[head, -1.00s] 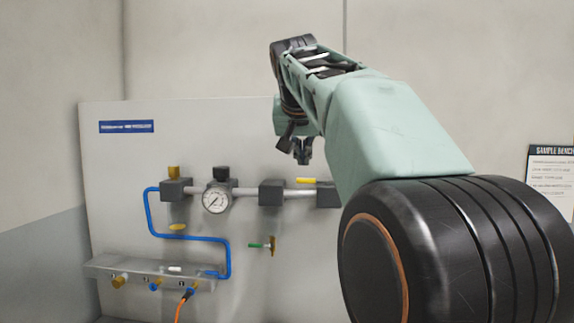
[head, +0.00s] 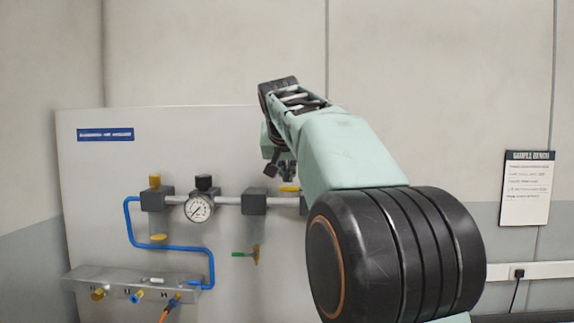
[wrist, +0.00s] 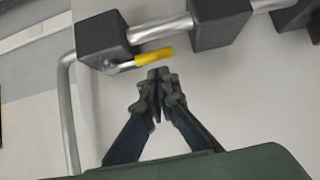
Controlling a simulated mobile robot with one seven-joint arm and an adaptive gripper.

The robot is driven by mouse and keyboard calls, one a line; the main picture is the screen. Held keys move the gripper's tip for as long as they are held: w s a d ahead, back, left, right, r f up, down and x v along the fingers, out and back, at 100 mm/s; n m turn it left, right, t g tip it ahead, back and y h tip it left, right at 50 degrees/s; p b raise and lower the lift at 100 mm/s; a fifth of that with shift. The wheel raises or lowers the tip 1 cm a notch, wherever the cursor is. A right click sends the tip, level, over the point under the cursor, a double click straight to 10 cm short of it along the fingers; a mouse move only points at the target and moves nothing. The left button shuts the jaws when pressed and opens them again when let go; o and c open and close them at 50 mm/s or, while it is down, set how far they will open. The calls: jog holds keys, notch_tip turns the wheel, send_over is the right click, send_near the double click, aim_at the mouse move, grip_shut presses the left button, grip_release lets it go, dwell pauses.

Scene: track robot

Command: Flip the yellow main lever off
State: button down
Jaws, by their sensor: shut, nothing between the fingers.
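The yellow lever (head: 289,188) lies roughly along the grey pipe on the panel, just right of a dark block. In the wrist view the yellow lever (wrist: 153,57) reaches from a metal stem at a dark block, with its free end close to my fingertips. My gripper (head: 288,172) is just above the lever in the head view, partly hidden by my arm. In the wrist view my gripper (wrist: 160,78) is shut and empty, its tips right beside the lever's free end. I cannot tell whether they touch.
A green-handled valve (head: 246,254) is below the pipe. A metal shelf (head: 115,279) with fittings juts out at lower left.

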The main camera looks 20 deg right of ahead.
jog(key=shift+x, duration=1.4)
jog(key=shift+s+a+n+y, duration=0.1)
jog(key=shift+s+n+y, duration=0.4)
jog(key=shift+n+y, duration=0.25)
jog(key=s+d+n+y+p, duration=0.1)
jog(key=s+d+n+y, duration=0.1)
jog(key=s+n+y, duration=0.4)
jog(key=n+y, duration=0.2)
jog(key=n, duration=0.1)
jog(key=shift+s+d+g, duration=0.15)
jog(key=shift+s+g, duration=0.1)
jog(key=shift+g, duration=0.15)
